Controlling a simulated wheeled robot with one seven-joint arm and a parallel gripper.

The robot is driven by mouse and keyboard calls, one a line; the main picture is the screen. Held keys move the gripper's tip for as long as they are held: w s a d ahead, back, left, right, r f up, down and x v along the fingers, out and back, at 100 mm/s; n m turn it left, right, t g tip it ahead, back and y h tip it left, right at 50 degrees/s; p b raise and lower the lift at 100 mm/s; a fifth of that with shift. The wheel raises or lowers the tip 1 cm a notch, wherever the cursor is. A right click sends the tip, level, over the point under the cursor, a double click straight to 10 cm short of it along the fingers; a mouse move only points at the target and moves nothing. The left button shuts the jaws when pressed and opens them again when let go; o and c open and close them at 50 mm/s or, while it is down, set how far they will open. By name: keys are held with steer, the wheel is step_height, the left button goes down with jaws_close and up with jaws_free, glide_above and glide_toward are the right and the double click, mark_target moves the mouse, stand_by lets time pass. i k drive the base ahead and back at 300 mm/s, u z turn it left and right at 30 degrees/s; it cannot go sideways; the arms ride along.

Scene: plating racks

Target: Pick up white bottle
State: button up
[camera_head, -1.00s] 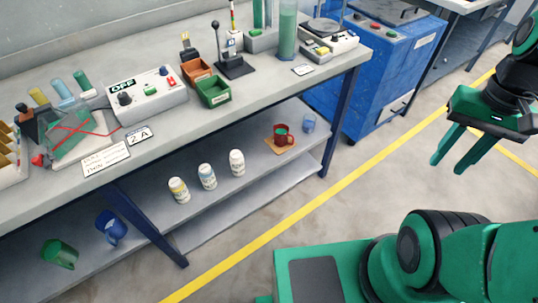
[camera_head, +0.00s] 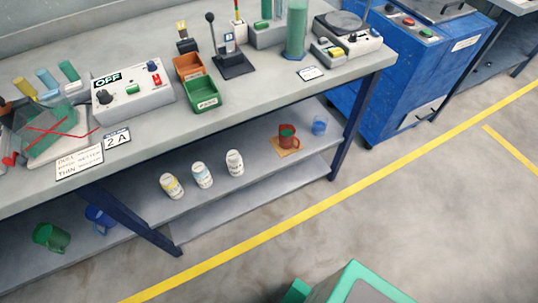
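Three white bottles stand upright in a row on the lower shelf of the workbench in the head view. The left bottle (camera_head: 172,186) has a yellow label. The middle bottle (camera_head: 202,175) has a bluish label. The right bottle (camera_head: 235,163) looks the plainest white, with small dark marks. My gripper is outside the view, so its state and distance to the bottles are hidden.
The bench top (camera_head: 270,90) overhangs the shelf (camera_head: 260,170), and blue legs (camera_head: 345,135) stand at its corners. A red mug (camera_head: 287,137) and a blue cup (camera_head: 320,126) are right of the bottles. A green mug (camera_head: 51,237) lies left. The floor (camera_head: 400,220) in front is clear.

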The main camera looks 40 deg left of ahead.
mark_target(234, 159)
steer(key=u, duration=0.25)
steer(key=k, duration=0.25)
steer(key=u, duration=2.35)
steer(key=i, duration=0.5)
